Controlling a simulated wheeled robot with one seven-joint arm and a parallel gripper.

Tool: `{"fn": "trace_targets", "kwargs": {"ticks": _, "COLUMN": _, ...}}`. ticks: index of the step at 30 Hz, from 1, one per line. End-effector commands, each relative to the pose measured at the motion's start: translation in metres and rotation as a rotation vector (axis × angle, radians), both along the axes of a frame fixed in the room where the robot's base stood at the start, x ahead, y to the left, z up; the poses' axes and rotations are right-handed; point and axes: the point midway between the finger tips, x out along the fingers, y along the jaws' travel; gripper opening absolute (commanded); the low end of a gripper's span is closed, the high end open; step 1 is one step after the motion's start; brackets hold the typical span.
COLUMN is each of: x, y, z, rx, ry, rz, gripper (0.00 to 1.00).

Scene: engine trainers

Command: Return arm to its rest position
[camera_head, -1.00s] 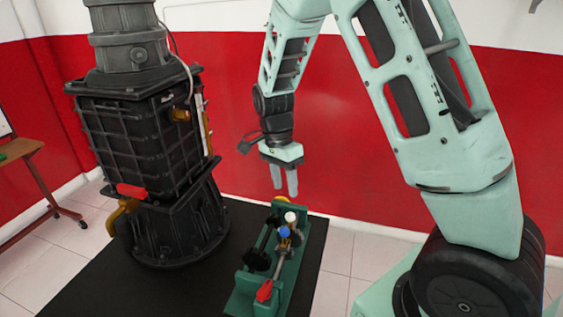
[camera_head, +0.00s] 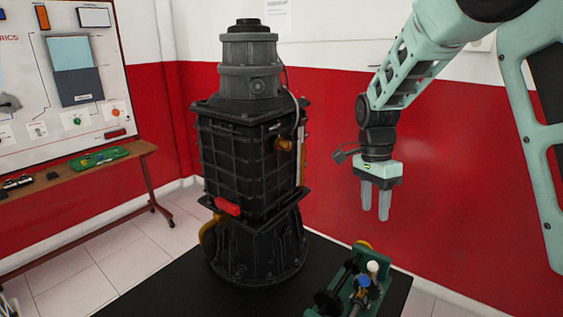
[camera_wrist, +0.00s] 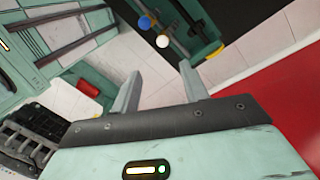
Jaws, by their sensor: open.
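My gripper (camera_head: 376,204) points down in the head view, with its two grey fingers apart and nothing between them. It hangs in the air above and slightly right of the green trainer stand (camera_head: 338,292), clear of it, and to the right of the black engine (camera_head: 245,165). In the wrist view my gripper (camera_wrist: 160,82) also shows two parted, empty fingers. Beyond them, a blue knob (camera_wrist: 145,22) and a white knob (camera_wrist: 162,41) of the stand are visible. The lower part of the stand is cut off in the head view.
The engine, with a red part (camera_head: 228,206) low on its front, stands on a black mat (camera_head: 180,290). A wooden bench (camera_head: 90,172) with a green board (camera_head: 99,157) is at the left, under a wall panel (camera_head: 60,80). A red and white wall stands behind.

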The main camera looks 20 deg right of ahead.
Motion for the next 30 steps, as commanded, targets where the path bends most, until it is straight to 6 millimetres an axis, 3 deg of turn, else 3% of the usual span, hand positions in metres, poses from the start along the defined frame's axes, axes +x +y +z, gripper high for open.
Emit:
{"fn": "trace_targets", "kwargs": {"ticks": 2, "x": -0.002, "y": 0.004, "z": 0.000, "rx": 0.007, "ry": -0.002, "rz": 0.018, "gripper": 0.45}}
{"fn": "trace_targets", "kwargs": {"ticks": 4, "x": -0.008, "y": 0.020, "z": 0.002, "rx": 0.035, "ry": -0.011, "rz": 0.109, "gripper": 0.45}}
{"fn": "trace_targets", "kwargs": {"ticks": 8, "x": -0.041, "y": 0.080, "z": 0.009, "rx": 0.133, "ry": -0.047, "rz": 0.471, "gripper": 0.45}}
{"fn": "trace_targets", "kwargs": {"ticks": 12, "x": -0.107, "y": 0.152, "z": 0.018, "rx": 0.235, "ry": -0.105, "rz": 1.048, "gripper": 0.45}}
{"fn": "trace_targets", "kwargs": {"ticks": 15, "x": -0.158, "y": 0.184, "z": 0.020, "rx": 0.268, "ry": -0.140, "rz": 1.445, "gripper": 0.45}}
{"fn": "trace_targets", "kwargs": {"ticks": 18, "x": -0.200, "y": 0.199, "z": 0.019, "rx": 0.273, "ry": -0.155, "rz": 1.774, "gripper": 0.45}}
{"fn": "trace_targets", "kwargs": {"ticks": 21, "x": -0.228, "y": 0.205, "z": 0.016, "rx": 0.265, "ry": -0.160, "rz": 2.003, "gripper": 0.45}}
{"fn": "trace_targets", "kwargs": {"ticks": 24, "x": -0.242, "y": 0.206, "z": 0.014, "rx": 0.257, "ry": -0.159, "rz": 2.126, "gripper": 0.45}}
{"fn": "trace_targets", "kwargs": {"ticks": 30, "x": -0.246, "y": 0.207, "z": 0.013, "rx": 0.254, "ry": -0.157, "rz": 2.167, "gripper": 0.45}}
